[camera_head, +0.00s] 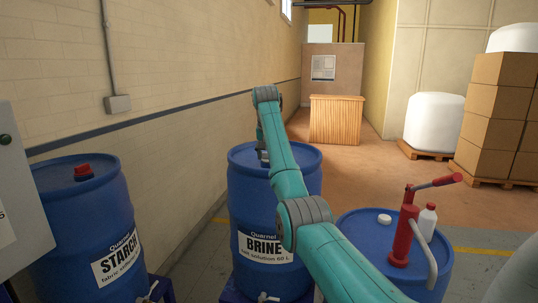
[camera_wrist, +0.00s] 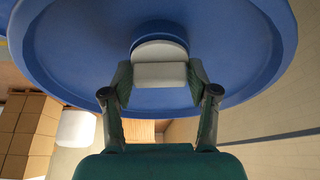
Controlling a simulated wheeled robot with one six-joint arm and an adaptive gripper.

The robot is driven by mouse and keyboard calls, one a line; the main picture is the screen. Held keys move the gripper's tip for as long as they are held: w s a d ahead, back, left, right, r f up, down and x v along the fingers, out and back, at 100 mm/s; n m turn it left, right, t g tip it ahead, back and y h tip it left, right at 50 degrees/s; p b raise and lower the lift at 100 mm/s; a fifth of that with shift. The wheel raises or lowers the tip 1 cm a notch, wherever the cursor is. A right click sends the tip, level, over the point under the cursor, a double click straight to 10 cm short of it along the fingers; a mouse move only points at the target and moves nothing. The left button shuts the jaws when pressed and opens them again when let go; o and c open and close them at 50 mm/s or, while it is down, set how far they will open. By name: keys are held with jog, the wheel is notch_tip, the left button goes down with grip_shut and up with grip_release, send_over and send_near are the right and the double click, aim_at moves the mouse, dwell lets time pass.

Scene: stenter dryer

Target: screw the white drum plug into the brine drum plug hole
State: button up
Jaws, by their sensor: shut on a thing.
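The blue brine drum (camera_head: 238,200) stands in the middle of the head view, with a white BRINE label on its front. Its blue top (camera_wrist: 60,50) fills much of the wrist view. My gripper (camera_wrist: 160,76) is shut on the white drum plug (camera_wrist: 160,50), a pale round piece with a blocky grip between the fingertips. The plug is at the drum top, with a dark rim or shadow behind it. The plug hole is hidden by the plug, and I cannot tell how deep the plug sits. In the head view my arm hides most of the gripper.
A blue starch drum (camera_head: 85,225) with a red plug (camera_head: 83,171) stands left. A blue drum (camera_head: 355,228) at right carries a white cap (camera_head: 384,219), red hand pump (camera_head: 403,236) and white bottle (camera_head: 427,222).

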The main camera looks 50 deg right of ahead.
jog(key=shift+m, duration=0.4)
jog(key=shift+a+m+g, duration=0.1)
jog(key=shift+m+g, duration=0.4)
jog(key=shift+m, duration=0.5)
jog(key=shift+f+m+g+h, duration=0.1)
jog(key=shift+m+g+h, duration=0.35)
jog(key=shift+m, duration=0.95)
jog(key=o, duration=1.3)
jog(key=shift+c, duration=0.6)
